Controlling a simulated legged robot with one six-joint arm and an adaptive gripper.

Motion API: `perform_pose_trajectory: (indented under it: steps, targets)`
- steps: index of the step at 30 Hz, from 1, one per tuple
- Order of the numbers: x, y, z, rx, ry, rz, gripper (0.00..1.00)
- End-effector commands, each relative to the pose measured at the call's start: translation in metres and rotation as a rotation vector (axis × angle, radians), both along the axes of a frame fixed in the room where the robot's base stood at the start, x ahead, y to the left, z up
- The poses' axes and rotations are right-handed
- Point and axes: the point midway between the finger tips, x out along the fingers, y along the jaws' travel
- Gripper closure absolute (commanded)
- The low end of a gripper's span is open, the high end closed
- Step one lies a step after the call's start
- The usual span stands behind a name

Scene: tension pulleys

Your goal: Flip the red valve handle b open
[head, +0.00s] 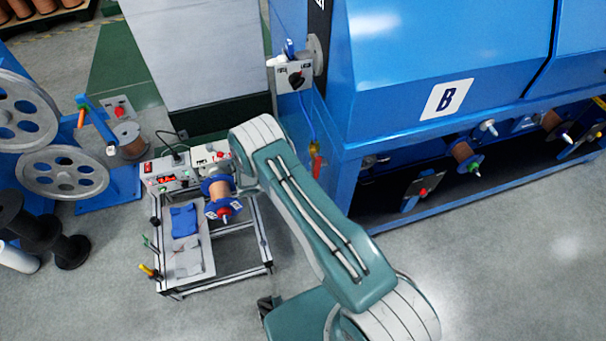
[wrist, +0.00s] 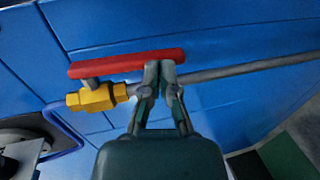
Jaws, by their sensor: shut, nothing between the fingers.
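The red valve handle (wrist: 115,65) is a long flat bar in the wrist view, lying roughly along the grey pipe (wrist: 240,70). It is mounted by a short stem on the left of a yellow brass valve body (wrist: 98,97). My gripper (wrist: 160,66) is shut and empty, its fingertips overlapping the right part of the handle. I cannot tell whether they touch it. In the head view a small red handle (head: 317,166) hangs below a yellow fitting at the left corner of the blue machine marked B.
The blue machine (head: 400,60) fills the right of the head view. A cart (head: 187,265) with tools and a copper spool (head: 219,190) stands left of my arm. A grey cabinet (head: 190,60) is behind. Open floor (head: 500,260) lies at the right front.

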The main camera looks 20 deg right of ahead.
Motion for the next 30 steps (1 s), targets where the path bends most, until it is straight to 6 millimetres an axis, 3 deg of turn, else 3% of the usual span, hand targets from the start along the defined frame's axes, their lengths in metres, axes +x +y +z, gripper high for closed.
perform_pose_trajectory:
  steps: [23, 30]
  targets:
    - [0.0, -0.007, -0.004, 0.004, 0.002, -0.002, 1.0]
    - [-0.002, 0.006, -0.005, 0.001, 0.002, -0.002, 1.0]
